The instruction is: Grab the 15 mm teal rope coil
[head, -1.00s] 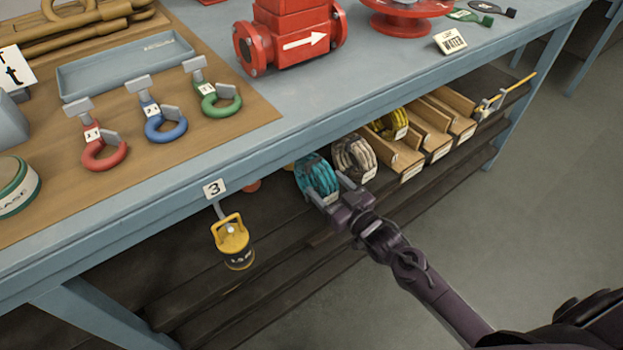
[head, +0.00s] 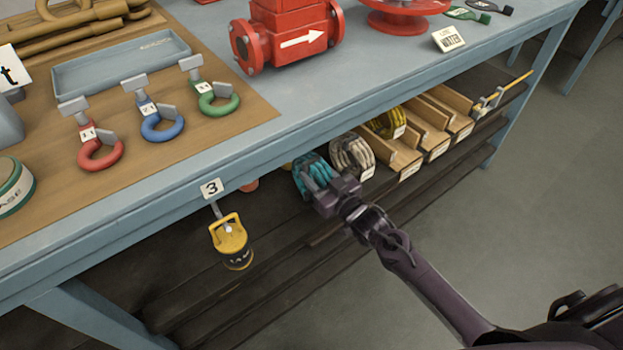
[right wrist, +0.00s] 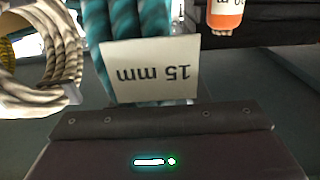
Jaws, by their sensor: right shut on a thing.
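The teal rope coil (head: 306,174) sits on the dark lower shelf under the bench, left of a beige rope coil. My right gripper (head: 318,183) reaches in from the lower right and is shut on the teal coil; its palm hides the coil's lower front. In the right wrist view the teal coil (right wrist: 125,25) is straight ahead, close to the palm, with a white tag (right wrist: 150,70) reading "15 mm" upside down. The fingertips are hard to make out. My left gripper is not in view.
The beige coil (head: 352,153) stands close on the right, then a yellow coil (head: 386,124) and wooden bins (head: 432,138). An orange object (right wrist: 226,12) shows in the wrist view.

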